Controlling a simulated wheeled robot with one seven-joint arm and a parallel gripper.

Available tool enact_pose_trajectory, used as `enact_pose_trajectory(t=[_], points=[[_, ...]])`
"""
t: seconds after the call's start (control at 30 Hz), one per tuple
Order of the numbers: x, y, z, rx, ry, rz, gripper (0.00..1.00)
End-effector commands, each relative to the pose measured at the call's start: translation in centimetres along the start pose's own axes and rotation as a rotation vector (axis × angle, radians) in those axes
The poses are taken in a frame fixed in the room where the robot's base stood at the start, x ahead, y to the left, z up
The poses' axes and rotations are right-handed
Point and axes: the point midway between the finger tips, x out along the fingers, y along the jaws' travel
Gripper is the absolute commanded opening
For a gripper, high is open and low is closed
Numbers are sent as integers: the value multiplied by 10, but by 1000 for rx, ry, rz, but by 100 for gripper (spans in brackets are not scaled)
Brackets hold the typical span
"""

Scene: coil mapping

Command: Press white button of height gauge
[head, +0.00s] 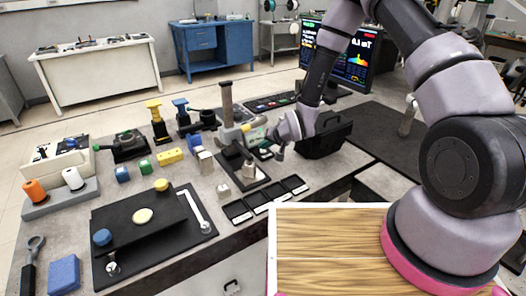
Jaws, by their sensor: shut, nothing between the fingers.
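The height gauge (228,104) stands upright near the middle of the grey workbench, a brownish-grey column over a dark base. A pale body with a small greenish area (256,134) juts out from the column to the right. The white button is too small to make out. My gripper (277,152) is at the right side of this body, close to it, pointing down. Its fingers are shut and look empty. I cannot tell whether it touches the gauge. My wrist covers part of the area behind it.
Black trays (266,198) lie in front of the gauge. Small yellow (170,156), green and blue blocks lie to its left. A black open case (326,136) stands at right, with a monitor (356,62) behind. A black plate fixture (140,226) fills the front left.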

Motion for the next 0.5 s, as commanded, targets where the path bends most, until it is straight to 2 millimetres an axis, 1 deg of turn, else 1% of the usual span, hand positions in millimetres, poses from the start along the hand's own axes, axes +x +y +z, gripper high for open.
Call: enact_pose_trajectory(t=[0.2, 0.5], points=[[-7, -5, -5, 0, 1, -1, 0], [-8, -6, -6, 0, 1, -1, 0]])
